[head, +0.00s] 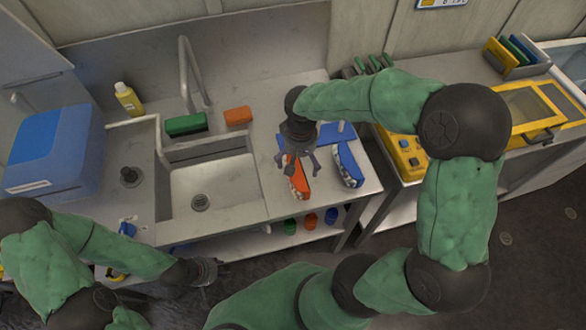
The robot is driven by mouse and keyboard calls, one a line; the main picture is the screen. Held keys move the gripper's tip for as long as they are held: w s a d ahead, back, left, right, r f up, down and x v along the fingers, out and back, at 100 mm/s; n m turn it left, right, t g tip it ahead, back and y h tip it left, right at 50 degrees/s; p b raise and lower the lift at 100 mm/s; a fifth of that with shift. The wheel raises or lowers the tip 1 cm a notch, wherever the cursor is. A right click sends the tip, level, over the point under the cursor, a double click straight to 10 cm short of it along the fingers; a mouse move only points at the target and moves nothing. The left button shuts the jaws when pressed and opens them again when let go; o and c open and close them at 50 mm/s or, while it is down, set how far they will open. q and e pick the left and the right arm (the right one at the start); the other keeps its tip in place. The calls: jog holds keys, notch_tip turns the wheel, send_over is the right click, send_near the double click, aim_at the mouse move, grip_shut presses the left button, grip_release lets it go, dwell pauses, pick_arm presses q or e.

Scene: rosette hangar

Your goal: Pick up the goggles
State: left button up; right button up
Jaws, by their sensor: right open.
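An orange item with a pale patterned edge (299,180) lies on the counter right of the sink; it looks like goggles, but it is partly covered by my gripper. A similar blue item (347,165) lies to its right, clear of the gripper. My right gripper (299,166) points down over the orange item with its fingers spread apart. I cannot tell whether the fingers touch it. My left gripper (212,270) is low in front of the sink counter, away from both items; its fingers are too small and dark to read.
The sink basin (210,190) is left of the items, with a tall faucet (186,75) behind. A green block (186,124), an orange block (238,116) and a yellow bottle (128,98) stand along the back. A blue box (55,150) is at far left.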

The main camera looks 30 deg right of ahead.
aim_at(300, 170)
jog(key=f, duration=0.3)
jog(key=shift+s+f+b, duration=0.25)
jog(key=shift+f+b, duration=0.05)
jog(key=shift+b, duration=0.05)
jog(key=shift+w+f, duration=0.1)
jog(key=shift+f, duration=0.25)
jog(key=f, duration=0.1)
jog(key=f+b, duration=0.1)
jog(key=f, duration=0.3)
jog(key=shift+w+d, duration=0.15)
jog(key=shift+w, duration=0.1)
jog(key=c, duration=1.2)
